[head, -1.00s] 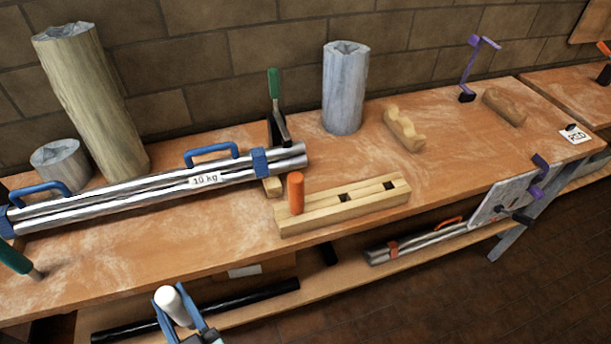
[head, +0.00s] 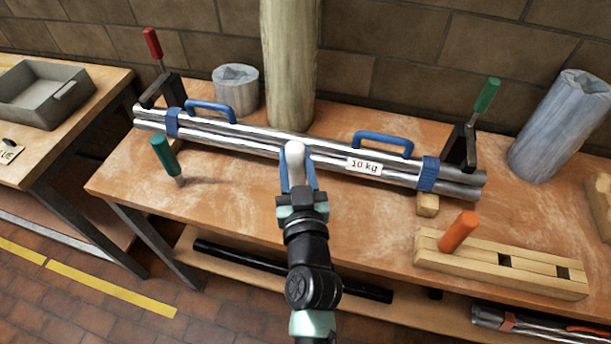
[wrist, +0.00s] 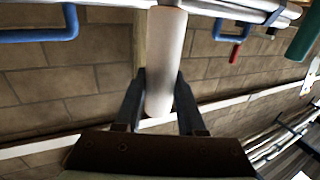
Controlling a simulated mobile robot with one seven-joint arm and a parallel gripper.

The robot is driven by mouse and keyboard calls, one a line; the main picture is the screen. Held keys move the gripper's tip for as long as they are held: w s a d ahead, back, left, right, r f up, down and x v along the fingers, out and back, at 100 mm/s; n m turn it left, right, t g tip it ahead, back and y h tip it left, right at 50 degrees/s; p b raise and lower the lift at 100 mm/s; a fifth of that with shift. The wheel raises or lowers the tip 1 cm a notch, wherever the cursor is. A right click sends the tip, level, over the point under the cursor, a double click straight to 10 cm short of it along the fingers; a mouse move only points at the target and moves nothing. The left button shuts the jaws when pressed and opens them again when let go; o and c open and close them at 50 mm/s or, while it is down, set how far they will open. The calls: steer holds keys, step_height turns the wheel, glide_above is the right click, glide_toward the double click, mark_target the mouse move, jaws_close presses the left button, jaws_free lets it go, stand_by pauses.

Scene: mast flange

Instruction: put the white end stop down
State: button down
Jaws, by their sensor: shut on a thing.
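The white end stop (head: 295,152) is a smooth, pale rounded cylinder held upright in my gripper (head: 297,182). My gripper is shut on it, with blue fingers on either side. In the head view it shows in front of the middle of the silver tube bundle (head: 262,140); whether it touches the bundle I cannot tell. In the wrist view the end stop (wrist: 166,60) stands between the two dark fingers (wrist: 160,92), its far end overlapping the tubes. A wooden block (head: 480,262) at right holds an orange peg (head: 458,231) and has two empty square holes.
The bundle has blue handles and a "10 kg" label (head: 364,166). Clamps with red (head: 152,43) and green (head: 487,95) handles stand near its ends. A teal-handled tool (head: 164,156) stands at front left. A log (head: 289,60) rises behind. The front of the bench (head: 235,205) is partly bare.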

mark_target(297, 180)
steer(key=shift+f+b, duration=1.55)
steer(key=shift+f, duration=1.3)
steer(key=shift+f, duration=0.1)
steer(key=c, duration=0.5)
jaws_free()
steer(key=s+b, duration=0.4)
steer(key=s, duration=0.8)
steer(key=shift+d, duration=0.45)
